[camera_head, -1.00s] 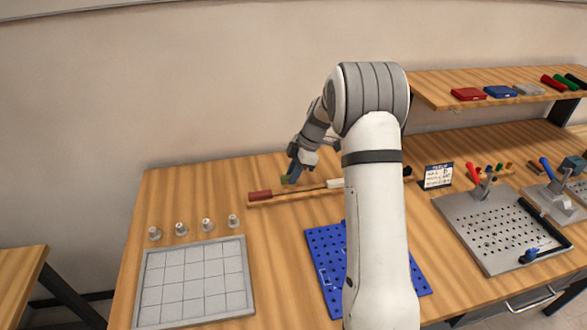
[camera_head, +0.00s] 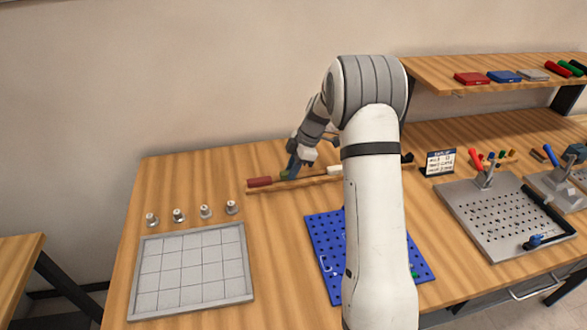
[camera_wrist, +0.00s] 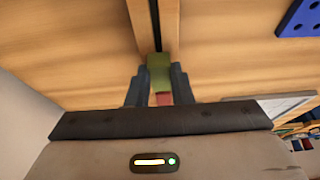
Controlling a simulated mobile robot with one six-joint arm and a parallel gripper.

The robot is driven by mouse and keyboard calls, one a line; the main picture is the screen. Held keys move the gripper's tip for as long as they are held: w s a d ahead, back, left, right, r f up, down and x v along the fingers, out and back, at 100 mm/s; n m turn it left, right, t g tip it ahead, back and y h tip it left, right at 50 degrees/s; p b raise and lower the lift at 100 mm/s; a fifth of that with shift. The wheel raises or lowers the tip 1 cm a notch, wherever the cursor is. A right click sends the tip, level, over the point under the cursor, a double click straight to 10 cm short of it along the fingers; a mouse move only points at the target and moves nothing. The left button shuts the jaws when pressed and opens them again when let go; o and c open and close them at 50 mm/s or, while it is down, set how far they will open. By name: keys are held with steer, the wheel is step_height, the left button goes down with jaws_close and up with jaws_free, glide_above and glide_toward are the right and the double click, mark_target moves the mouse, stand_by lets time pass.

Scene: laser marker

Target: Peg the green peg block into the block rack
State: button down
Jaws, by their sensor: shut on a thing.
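The green peg block (camera_wrist: 159,66) is held between the fingers of my gripper (camera_wrist: 158,84) in the wrist view. In the head view, my gripper (camera_head: 291,170) is at the back of the bench with the green block (camera_head: 285,175) low at its fingertips. The block rack (camera_head: 316,182) appears to be the long, narrow wooden strip below it; in the wrist view its wood (camera_wrist: 168,22) has a dark lengthwise slot. The block is over or at this strip, between a red piece (camera_head: 260,181) and a white piece (camera_head: 335,170). Whether it is seated is hidden.
A grey gridded tray (camera_head: 193,315) stands front left, with several small metal knobs (camera_head: 178,215) behind it. A blue perforated board (camera_head: 322,235) lies in front of the strip, partly behind my arm. A small sign (camera_head: 440,162) and a grey perforated plate (camera_head: 462,215) are at right.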

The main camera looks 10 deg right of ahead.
steer(key=shift+f+b, duration=0.5)
steer(key=shift+b, duration=0.15)
steer(key=c, duration=1.2)
jaws_free()
steer(key=v, duration=0.7)
steer(key=shift+r+b, duration=0.4)
steer(key=shift+b, duration=0.05)
steer(key=shift+d, duration=0.15)
